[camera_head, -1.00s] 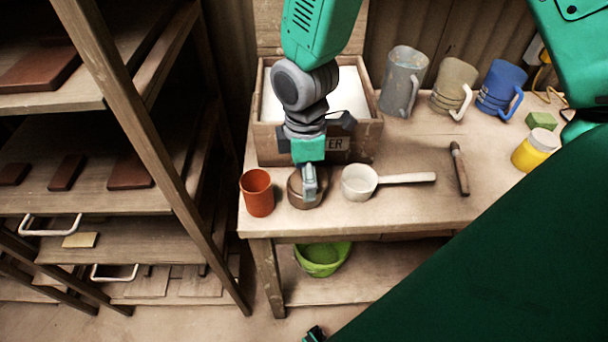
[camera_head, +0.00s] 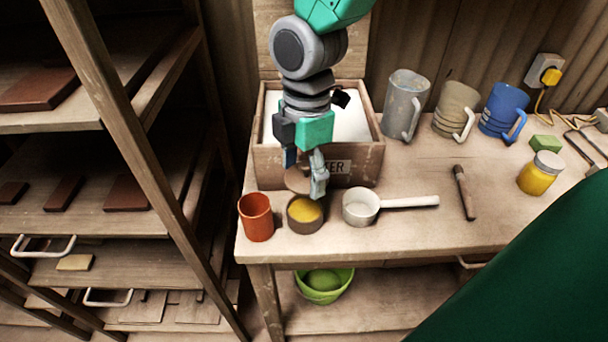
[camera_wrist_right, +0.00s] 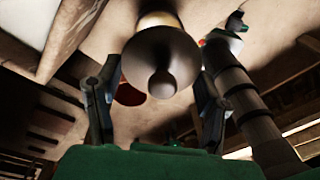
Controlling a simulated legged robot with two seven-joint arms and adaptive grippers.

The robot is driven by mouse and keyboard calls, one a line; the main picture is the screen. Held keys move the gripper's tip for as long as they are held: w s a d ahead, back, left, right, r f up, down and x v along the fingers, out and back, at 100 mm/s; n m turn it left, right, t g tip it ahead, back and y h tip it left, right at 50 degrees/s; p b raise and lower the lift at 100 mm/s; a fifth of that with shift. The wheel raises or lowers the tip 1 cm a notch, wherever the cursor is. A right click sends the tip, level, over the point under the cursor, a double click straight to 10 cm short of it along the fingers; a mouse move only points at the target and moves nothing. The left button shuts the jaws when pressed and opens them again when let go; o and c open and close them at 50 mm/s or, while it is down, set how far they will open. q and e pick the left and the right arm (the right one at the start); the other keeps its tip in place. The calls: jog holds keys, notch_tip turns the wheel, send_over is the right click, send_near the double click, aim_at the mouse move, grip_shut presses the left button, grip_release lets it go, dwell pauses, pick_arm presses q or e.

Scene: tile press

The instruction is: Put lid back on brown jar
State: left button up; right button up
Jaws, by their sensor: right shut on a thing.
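The brown jar (camera_head: 305,222) stands open on the bench, with yellow contents showing at its mouth. My right gripper (camera_head: 305,182) is shut on the round brown lid (camera_head: 297,181). It holds the lid above and just behind the jar, apart from it, in front of the wooden box. In the right wrist view the lid (camera_wrist_right: 160,52), with its knob facing the camera, sits between the two fingers (camera_wrist_right: 158,100). It hides most of what lies beyond it. My left gripper is not in view.
An orange cup (camera_head: 256,218) stands close left of the jar and a white dipper (camera_head: 360,209) close right. A labelled wooden box (camera_head: 268,165) is behind. Mugs (camera_head: 405,100), a brown-handled tool (camera_head: 464,192) and a yellow jar (camera_head: 538,175) are farther right. The front bench edge is near.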

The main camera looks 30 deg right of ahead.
aim_at(301, 214)
jog(key=shift+f+n+b, duration=0.4)
jog(key=shift+f+n, duration=0.15)
jog(key=shift+n, duration=0.15)
jog(key=f+b, duration=0.3)
jog(key=b, duration=0.1)
jog(key=shift+a+f, duration=0.15)
jog(key=shift+a, duration=0.1)
jog(key=shift+f+b, duration=0.35)
jog(key=shift+b, duration=0.15)
jog(key=shift+d+f, duration=0.2)
jog(key=shift+f, duration=0.8)
jog(key=shift+a, duration=0.1)
jog(key=shift+r+p, duration=0.15)
jog(key=shift+p, duration=0.55)
jog(key=shift+f+p, duration=0.2)
jog(key=shift+p, duration=0.65)
dwell(0.8)
dwell(0.4)
jog(key=o, duration=1.6)
